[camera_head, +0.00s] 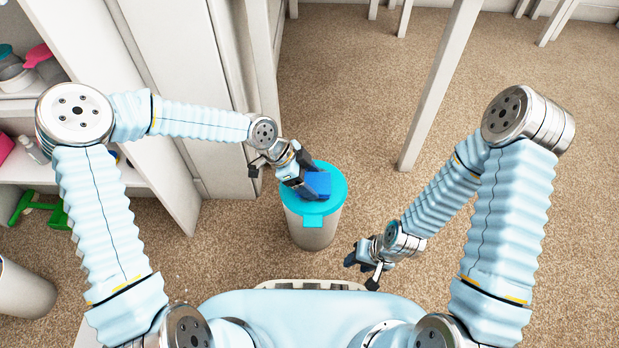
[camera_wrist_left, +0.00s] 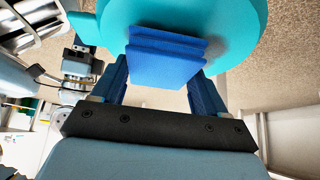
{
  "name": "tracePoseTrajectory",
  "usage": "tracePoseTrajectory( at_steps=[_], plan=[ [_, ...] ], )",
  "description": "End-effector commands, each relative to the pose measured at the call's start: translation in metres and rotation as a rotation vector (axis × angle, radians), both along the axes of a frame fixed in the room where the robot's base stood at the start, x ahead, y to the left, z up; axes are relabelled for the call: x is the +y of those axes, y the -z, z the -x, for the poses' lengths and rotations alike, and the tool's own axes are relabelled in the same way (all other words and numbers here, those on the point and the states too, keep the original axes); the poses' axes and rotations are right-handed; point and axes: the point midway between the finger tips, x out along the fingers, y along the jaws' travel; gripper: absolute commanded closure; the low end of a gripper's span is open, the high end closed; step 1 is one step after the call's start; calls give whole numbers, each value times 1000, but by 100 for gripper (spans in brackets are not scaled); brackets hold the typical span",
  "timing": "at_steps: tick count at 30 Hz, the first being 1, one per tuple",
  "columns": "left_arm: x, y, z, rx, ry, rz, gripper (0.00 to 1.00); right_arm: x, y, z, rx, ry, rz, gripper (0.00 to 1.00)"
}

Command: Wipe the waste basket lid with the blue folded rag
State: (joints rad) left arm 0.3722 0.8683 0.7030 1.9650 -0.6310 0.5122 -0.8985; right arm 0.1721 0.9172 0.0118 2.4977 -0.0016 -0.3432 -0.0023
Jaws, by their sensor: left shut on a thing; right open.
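The waste basket (camera_head: 313,230) is a pale cylinder standing on the carpet, with a round turquoise lid (camera_head: 335,204) that has a tab at its front. The lid also fills the top of the left wrist view (camera_wrist_left: 115,22). My left gripper (camera_head: 305,188) is over the lid, shut on the blue folded rag (camera_head: 318,184). The rag shows between the fingers in the left wrist view (camera_wrist_left: 165,58), against the lid; I cannot tell how firmly it touches. My right gripper (camera_head: 364,263) is open and empty, to the right of the basket and apart from it.
An open shelf unit (camera_head: 25,172) with a green item (camera_head: 52,210) and bottles stands at the left. White closet panels (camera_head: 185,70) rise behind my left arm. A white leg (camera_head: 437,90) stands behind the basket to the right. Carpet around the basket is clear.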

Motion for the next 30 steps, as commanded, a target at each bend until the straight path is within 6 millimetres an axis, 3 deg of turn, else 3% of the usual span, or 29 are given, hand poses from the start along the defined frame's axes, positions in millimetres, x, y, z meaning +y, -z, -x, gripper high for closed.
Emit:
tracePoseTrajectory(
  at_steps=[22,30],
  plan=[
    [0,11,-1,0,0,0,51,0,8,0,0,0,0,57],
    [0,14,-23,2,-1,0,51,0,7,0,0,0,0,57]
  ],
)
